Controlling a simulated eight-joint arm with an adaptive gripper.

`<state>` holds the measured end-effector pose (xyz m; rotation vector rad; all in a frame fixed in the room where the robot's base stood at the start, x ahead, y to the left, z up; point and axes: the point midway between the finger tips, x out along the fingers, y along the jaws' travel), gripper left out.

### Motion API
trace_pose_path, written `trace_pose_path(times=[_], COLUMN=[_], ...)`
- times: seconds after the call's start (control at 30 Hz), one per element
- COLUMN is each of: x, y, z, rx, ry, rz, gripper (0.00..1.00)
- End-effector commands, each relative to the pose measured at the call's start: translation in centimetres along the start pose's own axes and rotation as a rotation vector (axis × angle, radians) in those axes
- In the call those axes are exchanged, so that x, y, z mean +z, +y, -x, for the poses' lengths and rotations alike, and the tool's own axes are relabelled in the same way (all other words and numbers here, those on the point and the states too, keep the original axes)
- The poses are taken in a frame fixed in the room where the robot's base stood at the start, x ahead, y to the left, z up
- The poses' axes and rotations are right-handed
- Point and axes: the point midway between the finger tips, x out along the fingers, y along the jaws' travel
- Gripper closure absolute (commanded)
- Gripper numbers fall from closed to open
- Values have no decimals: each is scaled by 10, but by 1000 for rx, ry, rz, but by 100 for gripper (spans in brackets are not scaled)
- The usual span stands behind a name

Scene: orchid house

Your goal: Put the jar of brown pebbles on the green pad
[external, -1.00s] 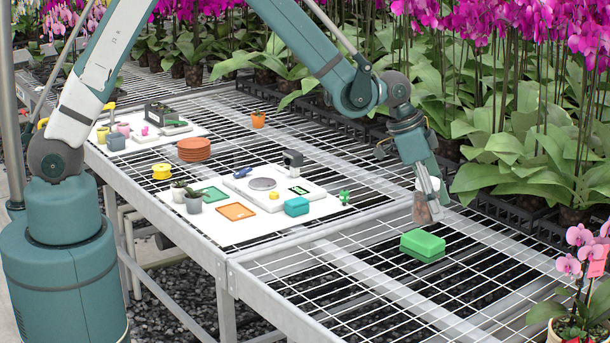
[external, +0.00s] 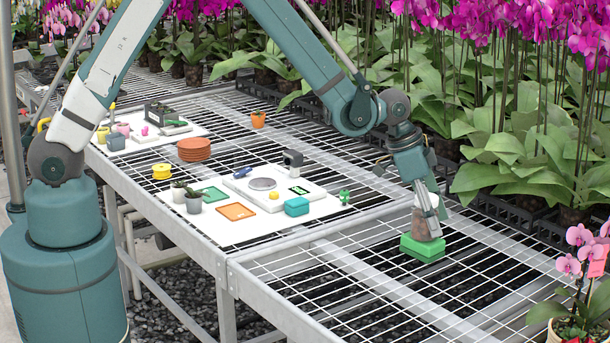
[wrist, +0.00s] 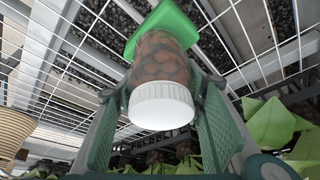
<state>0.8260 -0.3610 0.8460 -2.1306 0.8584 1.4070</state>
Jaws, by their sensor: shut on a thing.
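The jar of brown pebbles (external: 420,224) is upright, clear, with a white lid that shows in the wrist view (wrist: 161,105). My gripper (external: 427,226) is shut on the jar, one finger on each side. The jar's base is over the thick green block-like pad (external: 420,249) on the wire bench. The pad also shows beyond the jar in the wrist view (wrist: 168,18). The base appears at the pad's top, but I cannot tell whether they touch. A finger hides part of the jar.
A white board (external: 260,214) to the left carries a flat green square (external: 213,194), an orange square (external: 236,211), a teal box (external: 297,206) and a scale. Potted orchids stand behind and at the front right (external: 580,270). The bench right of the pad is clear.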

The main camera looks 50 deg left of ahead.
Motion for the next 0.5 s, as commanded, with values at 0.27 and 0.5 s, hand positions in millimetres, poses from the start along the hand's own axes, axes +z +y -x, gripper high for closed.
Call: trace_pose_path(times=[0.27, 0.5], x=[0, 1], y=[0, 0], z=[-1, -2], rx=[0, 0], ry=[0, 0], rz=[0, 0], gripper=[79, 45])
